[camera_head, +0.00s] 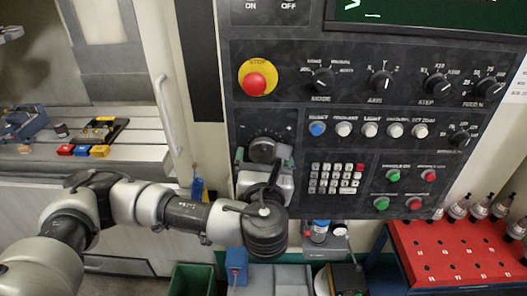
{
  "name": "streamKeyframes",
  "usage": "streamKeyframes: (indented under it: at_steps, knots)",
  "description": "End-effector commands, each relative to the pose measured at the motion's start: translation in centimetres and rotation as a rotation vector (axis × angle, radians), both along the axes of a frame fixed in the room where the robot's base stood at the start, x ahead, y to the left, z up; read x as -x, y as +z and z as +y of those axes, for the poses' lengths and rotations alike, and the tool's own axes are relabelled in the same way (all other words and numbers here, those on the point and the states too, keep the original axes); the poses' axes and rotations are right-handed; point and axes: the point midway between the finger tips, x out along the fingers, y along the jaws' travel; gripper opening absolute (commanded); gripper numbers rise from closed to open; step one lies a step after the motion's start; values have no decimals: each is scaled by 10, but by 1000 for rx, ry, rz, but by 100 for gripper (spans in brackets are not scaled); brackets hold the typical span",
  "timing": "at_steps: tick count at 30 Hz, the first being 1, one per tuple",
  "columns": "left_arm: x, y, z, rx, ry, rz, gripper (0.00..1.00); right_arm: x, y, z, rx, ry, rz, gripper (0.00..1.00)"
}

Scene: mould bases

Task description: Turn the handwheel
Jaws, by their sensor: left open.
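The handwheel (262,149) is a dark round dial on the left side of the black control panel (300,170). It has marks around it and is partly covered by my gripper. My left arm comes in from the left, and its open gripper (264,158) is up at the handwheel, with one finger to the left and one to the right of its lower part. I cannot tell whether the fingers touch it. My right gripper is not in view.
A red stop button (254,85) sits above the handwheel. Selector knobs, coloured buttons and a keypad (335,178) lie to its right. A red tool rack (455,250) stands at lower right. A machine bed (110,150) with small blocks is at left.

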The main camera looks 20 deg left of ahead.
Motion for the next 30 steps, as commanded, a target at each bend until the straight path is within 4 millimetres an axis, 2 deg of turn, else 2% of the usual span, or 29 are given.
streamKeyframes:
  at_steps: [5,13,23,30]
  knots:
    - [-11,0,4,-1,1,1,88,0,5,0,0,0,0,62]
    - [-12,-1,4,0,0,1,88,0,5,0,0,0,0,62]
    - [-12,-1,4,0,0,1,39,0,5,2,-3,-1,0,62]
    - [-12,-1,4,19,0,-4,39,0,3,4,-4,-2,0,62]
